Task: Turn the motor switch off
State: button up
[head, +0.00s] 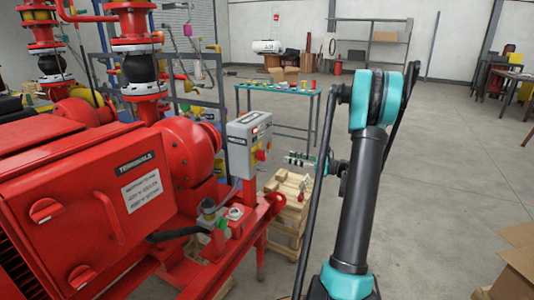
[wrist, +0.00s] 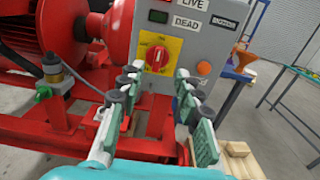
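The motor switch is a red rotary knob (wrist: 157,54) on a yellow plate (wrist: 174,44), on the front of a grey control box (wrist: 200,42). The box also shows in the head view (head: 243,134), with the knob (head: 262,155) on its right-hand face. The knob's setting is too small to read surely. My gripper (wrist: 158,74) is open and empty, its green-grey fingers pointing at the knob from slightly below, one to each side. The tips appear just short of the knob; contact cannot be told. In the head view my gripper (head: 297,159) is right of the box.
The box carries LIVE and DEAD labels and an orange lamp (wrist: 204,68). The red terminals box (head: 120,200) with its own red knobs, and a red pump frame (head: 250,222), stand left. A wooden pallet stack (head: 288,205) is below. Open floor (head: 450,150) lies right.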

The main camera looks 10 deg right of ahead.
aim_at(265, 152)
jog(key=x, duration=1.2)
jog(key=shift+w+a, duration=0.1)
jog(key=shift+a, duration=0.1)
grip_shut()
